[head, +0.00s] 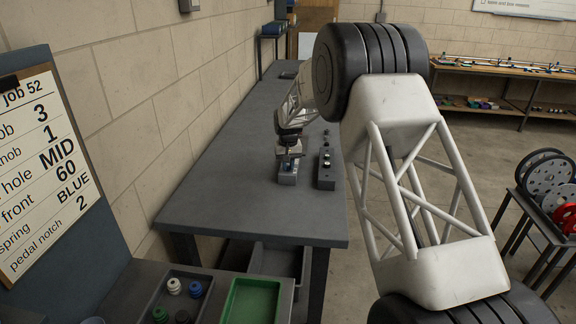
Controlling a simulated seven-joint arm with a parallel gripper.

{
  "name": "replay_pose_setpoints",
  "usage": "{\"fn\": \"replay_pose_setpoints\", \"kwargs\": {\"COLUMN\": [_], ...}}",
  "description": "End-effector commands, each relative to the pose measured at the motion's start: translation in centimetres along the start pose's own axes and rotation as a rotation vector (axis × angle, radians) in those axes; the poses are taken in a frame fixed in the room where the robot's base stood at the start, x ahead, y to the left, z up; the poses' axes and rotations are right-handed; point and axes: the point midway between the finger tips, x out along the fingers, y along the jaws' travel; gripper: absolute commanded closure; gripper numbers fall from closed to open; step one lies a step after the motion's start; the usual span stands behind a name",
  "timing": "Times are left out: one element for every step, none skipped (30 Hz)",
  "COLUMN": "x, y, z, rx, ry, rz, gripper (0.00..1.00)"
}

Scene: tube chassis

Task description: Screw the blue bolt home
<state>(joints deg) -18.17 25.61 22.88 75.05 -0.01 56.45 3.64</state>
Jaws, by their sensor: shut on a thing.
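My gripper (289,151) is far off on the long grey bench, pointing down over a small grey block (288,179). A small bluish patch, which looks like the blue bolt (286,166), shows just under the jaws at the block's top. The gripper is shut on it. The jaws hide most of the bolt, and its thread and how deep it sits cannot be made out at this size.
A dark rack (326,171) with several small pale and dark pieces stands just right of the block. The grey bench (230,205) is clear in front. A wall runs along the left. A dark tray (183,295) with knobs and a green tray (250,302) are nearer.

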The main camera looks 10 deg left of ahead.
Motion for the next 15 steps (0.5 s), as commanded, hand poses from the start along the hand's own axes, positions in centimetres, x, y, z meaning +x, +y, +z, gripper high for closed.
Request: {"fn": "replay_pose_setpoints", "kwargs": {"x": [0.35,0.36,0.36,0.36,0.36,0.38,0.38,0.38,0.38,0.39,0.39,0.39,0.4,0.4,0.4], "y": [-0.12,-0.12,-0.12,-0.12,-0.12,-0.13,-0.13,-0.13,-0.13,-0.13,-0.13,-0.13,-0.14,-0.14,-0.14], "z": [0.19,0.19,0.19,0.19,0.18,0.19,0.19,0.19,0.19,0.19,0.19,0.18,0.19,0.19,0.19], "rx": [0.023,0.042,0.069,0.091,0.115,0.146,0.17,0.192,0.223,0.247,0.271,0.301,0.321,0.34,0.363], "ry": [-0.006,-0.006,-0.006,-0.006,-0.006,-0.006,-0.006,-0.006,-0.006,-0.006,-0.006,-0.006,-0.006,-0.006,-0.006], "rz": [0.0,0.0,0.0,0.0,0.0,0.0,0.0,0.0,0.0,0.0,0.001,0.001,0.001,0.001,0.001], "gripper": [1.0,1.0,1.0,1.0,1.0,1.0,1.0,1.0,1.0,1.0,1.0,1.0,1.0,1.0,1.0]}}
